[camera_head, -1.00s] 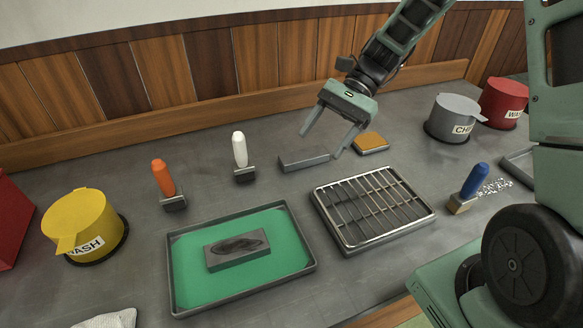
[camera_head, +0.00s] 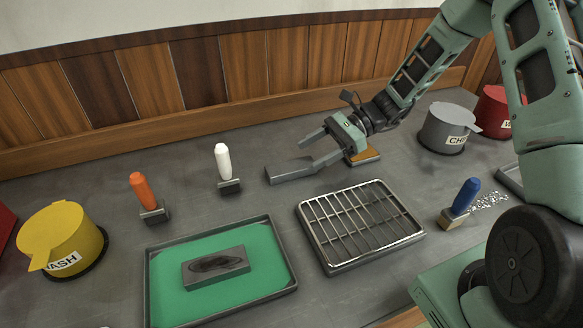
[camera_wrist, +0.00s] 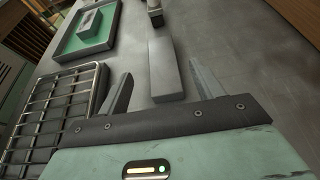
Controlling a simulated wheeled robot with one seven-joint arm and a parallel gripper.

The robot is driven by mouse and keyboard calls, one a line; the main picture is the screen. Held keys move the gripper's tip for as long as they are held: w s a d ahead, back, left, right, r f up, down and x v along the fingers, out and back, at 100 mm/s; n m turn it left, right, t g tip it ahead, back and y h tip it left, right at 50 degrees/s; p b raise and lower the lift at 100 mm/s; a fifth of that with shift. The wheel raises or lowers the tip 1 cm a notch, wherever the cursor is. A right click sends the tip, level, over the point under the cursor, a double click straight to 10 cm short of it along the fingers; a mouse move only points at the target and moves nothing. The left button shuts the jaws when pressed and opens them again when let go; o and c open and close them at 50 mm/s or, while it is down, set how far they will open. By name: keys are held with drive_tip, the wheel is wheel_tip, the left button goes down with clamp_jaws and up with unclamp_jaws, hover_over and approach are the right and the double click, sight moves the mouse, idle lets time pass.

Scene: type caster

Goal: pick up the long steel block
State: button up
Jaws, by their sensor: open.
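The long steel block (camera_head: 290,172) is a plain grey bar lying on the grey bench, behind the wire rack. In the wrist view the block (camera_wrist: 163,68) points away from me. My gripper (camera_head: 309,158) is open and reaches in low from the right. In the wrist view my gripper (camera_wrist: 161,68) has one finger on each side of the block's near part, with gaps showing on both sides. The left gap looks wider than the right. I cannot tell how high the fingertips are above the bench.
The wire rack (camera_head: 360,220) stands close in front. An orange-topped block (camera_head: 365,156) lies beside my gripper. A white-handled stamp (camera_head: 224,168) stands left of the steel block. The green tray (camera_head: 184,295) holds a dark-marked block. Grey (camera_head: 445,128) and red (camera_head: 492,110) tubs stand right.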

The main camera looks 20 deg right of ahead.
sight(286, 167)
drive_tip(key=shift+p+x, duration=0.45)
drive_tip(key=shift+x, duration=2.65)
drive_tip(key=shift+w, duration=0.2)
clamp_jaws()
